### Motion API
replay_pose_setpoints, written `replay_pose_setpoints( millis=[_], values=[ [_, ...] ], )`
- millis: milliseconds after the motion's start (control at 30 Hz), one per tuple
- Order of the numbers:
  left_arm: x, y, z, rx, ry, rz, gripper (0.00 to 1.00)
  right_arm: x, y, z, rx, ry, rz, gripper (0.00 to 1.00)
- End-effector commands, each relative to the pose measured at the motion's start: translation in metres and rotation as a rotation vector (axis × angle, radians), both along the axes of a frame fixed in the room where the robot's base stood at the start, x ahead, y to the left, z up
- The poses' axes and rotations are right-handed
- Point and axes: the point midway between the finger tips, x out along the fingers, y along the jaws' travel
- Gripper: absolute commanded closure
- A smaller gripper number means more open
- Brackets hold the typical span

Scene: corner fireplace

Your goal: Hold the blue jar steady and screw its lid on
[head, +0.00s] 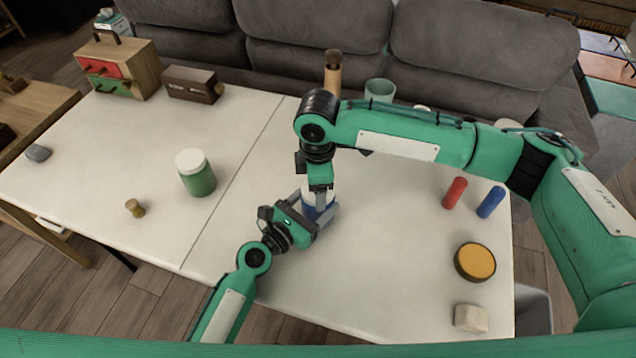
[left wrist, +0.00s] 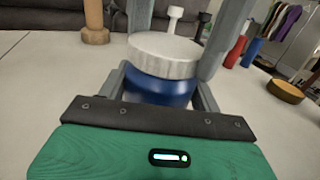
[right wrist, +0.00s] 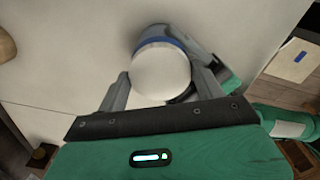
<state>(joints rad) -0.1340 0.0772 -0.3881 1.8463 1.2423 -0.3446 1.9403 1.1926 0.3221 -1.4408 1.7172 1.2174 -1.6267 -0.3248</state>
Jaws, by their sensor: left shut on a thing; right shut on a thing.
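The blue jar (left wrist: 160,89) stands on the white table, between the fingers of my left gripper (head: 313,208). That gripper is shut on the jar's body from the side, low down. The white ribbed lid (left wrist: 165,55) sits on top of the jar and looks about level; how far it is threaded cannot be told. My right gripper (head: 319,187) points down from above and is shut on the lid, with a finger on either side. In the right wrist view the lid's pale top (right wrist: 160,75) lies between the fingers, with a blue band at its far edge.
A green jar with a white lid (head: 195,172) and a small wooden peg (head: 135,207) stand to the left. Red (head: 455,192) and blue (head: 490,202) cylinders, a yellow-topped round tin (head: 475,262) and a pale block (head: 470,318) are at right. A wooden bottle (head: 333,75) stands behind.

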Motion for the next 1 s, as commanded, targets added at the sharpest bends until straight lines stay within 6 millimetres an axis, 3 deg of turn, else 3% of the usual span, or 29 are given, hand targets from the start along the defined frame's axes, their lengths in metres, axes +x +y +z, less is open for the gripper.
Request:
replay_pose_setpoints(
  millis=[67, 100, 200, 567, 667, 1000],
  values=[
    [0.000, 0.000, 0.000, 0.000, 0.000, 0.000, 0.99, 0.000, 0.000, 0.000, 0.000, -0.001, 0.002, 0.59],
    [0.000, 0.000, 0.000, 0.000, 0.000, 0.000, 0.99, 0.000, 0.000, 0.001, 0.000, -0.001, 0.003, 0.26],
    [0.000, 0.000, 0.000, 0.000, 0.000, 0.000, 0.99, 0.000, 0.000, 0.000, 0.000, -0.001, 0.004, 0.06],
    [0.000, 0.000, 0.000, 0.000, 0.000, 0.000, 0.99, 0.000, 0.000, 0.005, 0.000, -0.001, 0.005, 0.06],
    [0.000, 0.000, 0.000, 0.000, 0.000, 0.000, 0.99, 0.001, 0.000, 0.017, 0.001, -0.002, 0.005, 0.06],
    [0.000, 0.000, 0.000, 0.000, 0.000, -0.001, 0.99, 0.001, 0.000, 0.087, 0.001, -0.003, 0.005, 0.06]
  ],
)
